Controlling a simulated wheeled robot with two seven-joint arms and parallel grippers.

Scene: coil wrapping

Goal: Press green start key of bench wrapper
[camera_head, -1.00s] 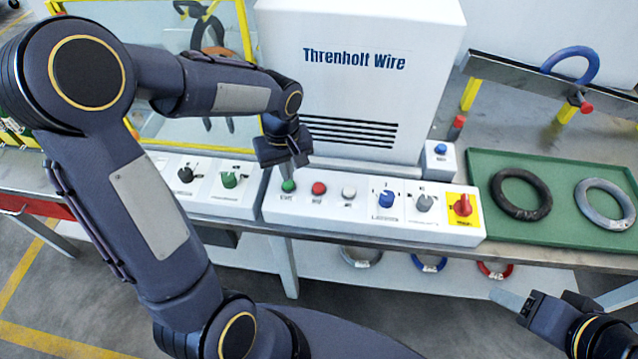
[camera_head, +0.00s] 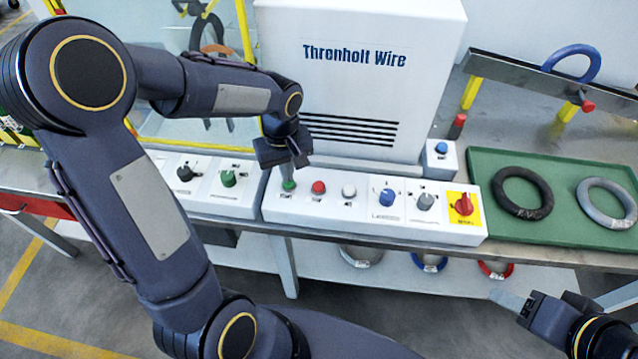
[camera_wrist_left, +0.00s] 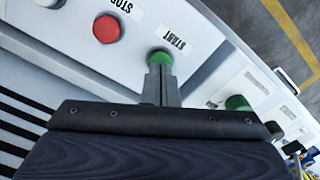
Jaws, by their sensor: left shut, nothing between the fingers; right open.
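The green start key (camera_head: 288,185) is the leftmost round key on the white control panel (camera_head: 330,212) of the bench wrapper (camera_head: 355,100). My left gripper (camera_head: 292,175) points down at it with shut, empty fingers. In the left wrist view the fingertips (camera_wrist_left: 160,75) overlap the near edge of the green key (camera_wrist_left: 160,56), next to the START label. They look at or just above its cap; I cannot tell whether it is pressed in. My right gripper (camera_head: 503,297) is open and empty at the lower right, in front of the bench.
A red key (camera_head: 318,187) and a white key (camera_head: 349,191) sit right of the green one, then a blue knob, a grey knob and a red switch (camera_head: 464,205). A green knob (camera_head: 229,178) is on the left panel. A green tray (camera_head: 555,233) holds two coils.

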